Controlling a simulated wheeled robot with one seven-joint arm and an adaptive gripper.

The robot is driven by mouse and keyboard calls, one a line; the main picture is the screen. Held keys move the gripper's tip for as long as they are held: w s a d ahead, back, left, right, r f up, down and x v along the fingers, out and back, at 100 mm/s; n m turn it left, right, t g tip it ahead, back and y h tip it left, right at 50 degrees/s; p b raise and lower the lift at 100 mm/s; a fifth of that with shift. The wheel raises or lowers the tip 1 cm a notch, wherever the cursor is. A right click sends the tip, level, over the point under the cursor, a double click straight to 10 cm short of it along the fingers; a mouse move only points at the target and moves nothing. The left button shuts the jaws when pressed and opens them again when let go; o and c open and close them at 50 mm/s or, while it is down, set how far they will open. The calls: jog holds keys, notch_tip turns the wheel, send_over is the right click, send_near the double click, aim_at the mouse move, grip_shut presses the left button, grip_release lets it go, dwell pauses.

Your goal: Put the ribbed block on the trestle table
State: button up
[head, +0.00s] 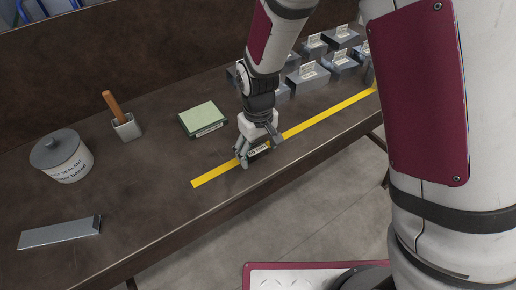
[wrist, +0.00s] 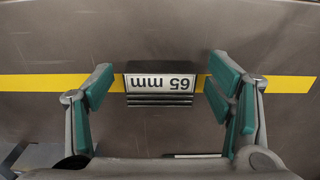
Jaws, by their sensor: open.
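A small dark block (wrist: 160,100) with a white "65 mm" label and ribs along one side lies on the yellow line of the dark brown table (head: 150,190). The label reads upside down in the wrist view. In the head view the block (head: 259,152) is partly hidden by my gripper (head: 258,146). My gripper is open, with its green-padded fingers (wrist: 161,86) on either side of the block. Small gaps seem to show between pads and block; I cannot tell whether either pad touches. I cannot tell from the frames whether this brown table is the trestle table.
A green-topped pad (head: 203,117) lies left of my gripper. Several labelled grey blocks (head: 308,77) stand behind my arm. A back panel (head: 130,50) bounds the table.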

aim_at(258, 151)
notch_tip(258, 151, up, 12)
jog(key=shift+r+p, duration=0.2)
jog(key=shift+p, duration=0.25)
jog(key=s+d+r+m+t, duration=0.1)
jog(key=s+d+r+m, duration=0.1)
jog(key=s+d+r, duration=0.35)
jog(key=s+d+r+m+t, duration=0.1)
jog(key=s+d+r+m, duration=0.15)
jog(key=d+r, duration=0.55)
jog(key=s+d+r+m+t, duration=0.1)
jog(key=s+d, duration=0.5)
jog(key=s, duration=0.7)
jog(key=shift+s+d+r+m, duration=0.2)
jog(key=shift+r+m, duration=0.2)
jog(key=shift+m, duration=0.25)
